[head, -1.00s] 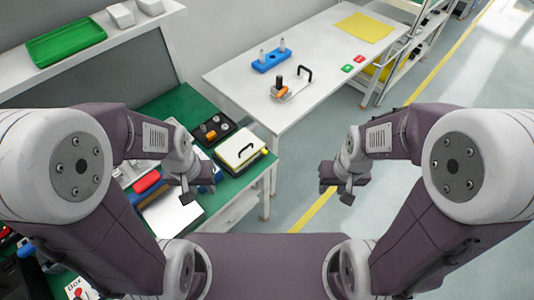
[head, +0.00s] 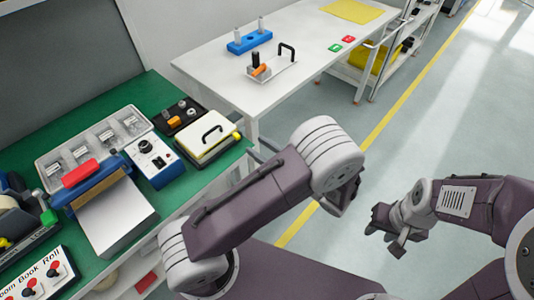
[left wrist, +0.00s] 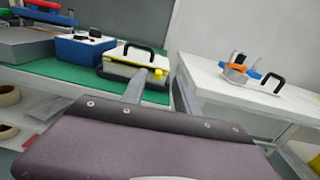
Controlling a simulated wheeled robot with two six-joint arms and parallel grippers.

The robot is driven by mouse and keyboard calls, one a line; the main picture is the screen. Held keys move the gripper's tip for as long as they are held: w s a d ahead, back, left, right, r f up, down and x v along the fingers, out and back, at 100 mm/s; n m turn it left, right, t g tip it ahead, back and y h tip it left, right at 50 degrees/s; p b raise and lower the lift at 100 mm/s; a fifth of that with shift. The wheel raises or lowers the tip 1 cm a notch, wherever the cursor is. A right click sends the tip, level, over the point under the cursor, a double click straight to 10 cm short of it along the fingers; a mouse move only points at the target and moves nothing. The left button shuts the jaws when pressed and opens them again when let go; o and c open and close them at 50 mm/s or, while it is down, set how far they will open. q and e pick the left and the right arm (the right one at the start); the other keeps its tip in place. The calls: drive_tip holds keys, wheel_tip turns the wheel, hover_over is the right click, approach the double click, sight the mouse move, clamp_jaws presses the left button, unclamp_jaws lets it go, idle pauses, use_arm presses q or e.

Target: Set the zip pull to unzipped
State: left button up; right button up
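I cannot pick out a zip pull for certain in either view. My left gripper shows in the left wrist view (left wrist: 160,92) with its two fingers apart and nothing between them. In the head view its fingers are mostly hidden behind my own left arm. Beyond the fingers in the wrist view is a white box with a black handle and yellow knob (left wrist: 128,67). That box is on the green bench in the head view (head: 207,140). My right gripper (head: 390,235) hangs over open floor at the right, fingers apart and empty.
The green bench (head: 70,105) holds a blue dial box (head: 153,165), a blue device with a red bar (head: 80,172), a clear compartment tray (head: 95,147) and a red-switch panel (head: 38,281). A white table (head: 215,52) carries a clamp plate (head: 272,70). Floor at right is clear.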

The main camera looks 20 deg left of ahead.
sight(239, 138)
use_arm(q)
drive_tip(key=shift+m+t, duration=0.3)
drive_tip(key=w+a, duration=0.1)
drive_tip(key=a, duration=0.1)
drive_tip(key=a+f+b, duration=0.1)
drive_tip(key=a, duration=0.2)
drive_tip(key=w+a, duration=0.1)
drive_tip(key=a, duration=0.1)
drive_tip(key=shift+w+a+f, duration=0.35)
drive_tip(key=shift+f, duration=0.05)
use_arm(e)
drive_tip(key=shift+s+a+f, duration=0.1)
drive_tip(key=shift+a+f, duration=0.1)
drive_tip(key=shift+f, duration=0.45)
drive_tip(key=shift+a+f, duration=0.15)
drive_tip(key=shift+f, duration=0.45)
use_arm(q)
drive_tip(key=shift+c, duration=0.3)
clamp_jaws()
